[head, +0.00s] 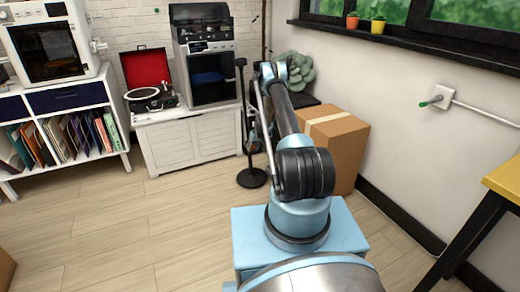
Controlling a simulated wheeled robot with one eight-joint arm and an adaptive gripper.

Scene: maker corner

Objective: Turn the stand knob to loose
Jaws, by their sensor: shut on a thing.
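A black stand (244,122) with a thin upright pole and a round base stands on the floor left of my arm, in front of the white cabinet. A short dark piece sits at the top of its pole. I cannot make out its knob. My arm rises through the middle of the head view, and its light-blue far joints are close to the right of the stand's upper part. My gripper's fingers cannot be made out; they seem hidden behind my arm. Contact with the stand cannot be seen.
A cardboard box (337,146) is right of my arm by the wall. A white cabinet (190,145) carries a red record player (148,82) and a dark machine (209,75). A yellow-topped table (506,180) is at right.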

